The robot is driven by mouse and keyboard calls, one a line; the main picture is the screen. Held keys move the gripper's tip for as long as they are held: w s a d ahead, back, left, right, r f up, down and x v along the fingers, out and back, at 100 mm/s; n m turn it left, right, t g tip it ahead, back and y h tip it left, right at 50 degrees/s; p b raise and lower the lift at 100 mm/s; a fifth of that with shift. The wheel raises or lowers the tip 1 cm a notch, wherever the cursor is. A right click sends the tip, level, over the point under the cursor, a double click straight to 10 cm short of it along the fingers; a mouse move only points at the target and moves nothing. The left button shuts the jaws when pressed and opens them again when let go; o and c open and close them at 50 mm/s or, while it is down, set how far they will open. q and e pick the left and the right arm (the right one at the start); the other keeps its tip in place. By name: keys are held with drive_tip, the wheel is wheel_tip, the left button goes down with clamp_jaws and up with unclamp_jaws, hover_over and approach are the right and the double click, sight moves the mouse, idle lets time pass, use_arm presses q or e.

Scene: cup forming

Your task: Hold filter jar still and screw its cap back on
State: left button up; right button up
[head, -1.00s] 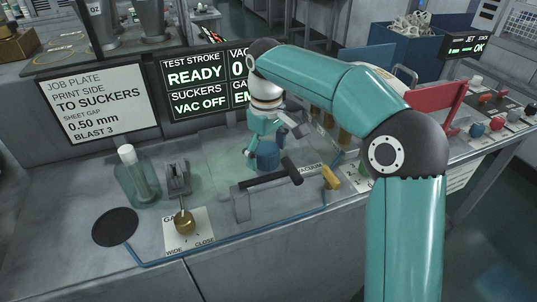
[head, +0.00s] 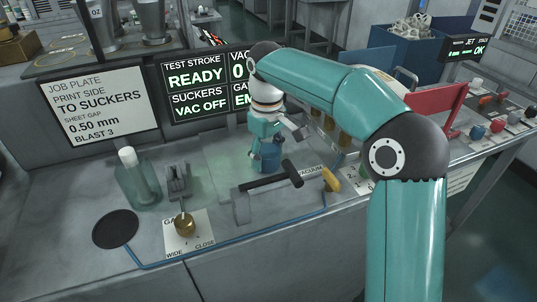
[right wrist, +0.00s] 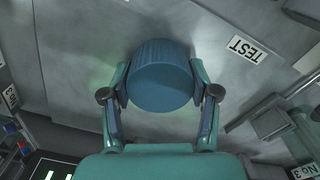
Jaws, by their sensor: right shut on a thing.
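A blue ribbed round cap (right wrist: 160,75) sits between the two fingers of my right gripper (right wrist: 160,93) in the right wrist view, with a finger against each side. In the head view the same blue piece (head: 271,155) shows under my right gripper (head: 268,150), low over the bench top behind the black T-handle. The gripper is shut on it. I cannot make out clearly where the cap ends and the filter jar begins, as the fingers and the steep view hide the join. My left gripper is not in view.
A black T-handle (head: 270,181) lies just in front of the gripper, with a yellow valve lever (head: 331,179) to its right. A clear bottle (head: 139,186) with a white top, a brass knob (head: 185,225) and a black disc (head: 115,228) stand to the left.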

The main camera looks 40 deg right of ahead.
sight(267, 151)
use_arm(q)
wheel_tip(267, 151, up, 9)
drive_tip(key=p, duration=0.8)
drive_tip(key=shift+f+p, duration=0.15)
drive_tip(key=shift+p, duration=0.2)
use_arm(e)
wheel_tip(267, 151, up, 20)
drive_tip(key=shift+f, duration=0.1)
